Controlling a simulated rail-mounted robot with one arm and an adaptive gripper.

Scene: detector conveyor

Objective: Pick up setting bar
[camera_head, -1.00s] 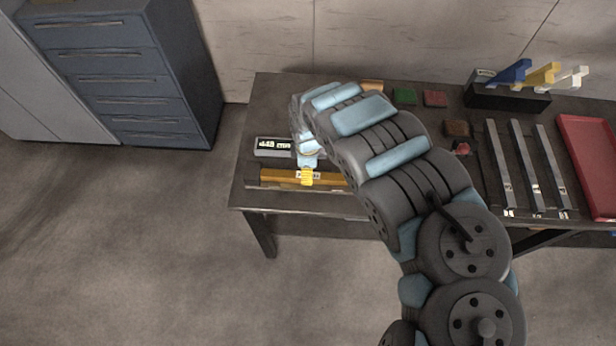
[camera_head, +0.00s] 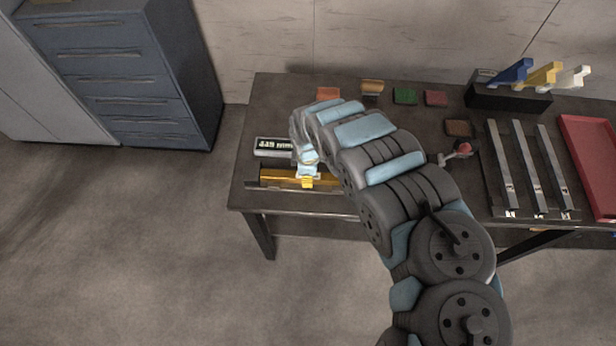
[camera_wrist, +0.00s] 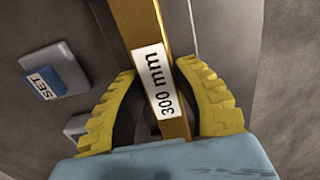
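The setting bar is a long golden-yellow bar (camera_head: 277,175) at the front left of the table. In the wrist view the bar (camera_wrist: 140,25) runs from the top down between my fingers and carries a white "300 mm" label. My gripper (camera_head: 307,183) is over the middle of the bar in the head view. In the wrist view the yellow ribbed fingers of my gripper (camera_wrist: 158,72) stand on either side of the bar, tips close to its edges. Whether they press on it is unclear. My arm hides the bar's right end in the head view.
A display reading "445 mm" (camera_head: 272,146) lies behind the bar. A blue "SET" button (camera_wrist: 44,84) is left of my fingers. Metal rails (camera_head: 528,165), a red tray (camera_head: 590,150) and coloured blocks (camera_head: 405,96) occupy the table's right and back.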

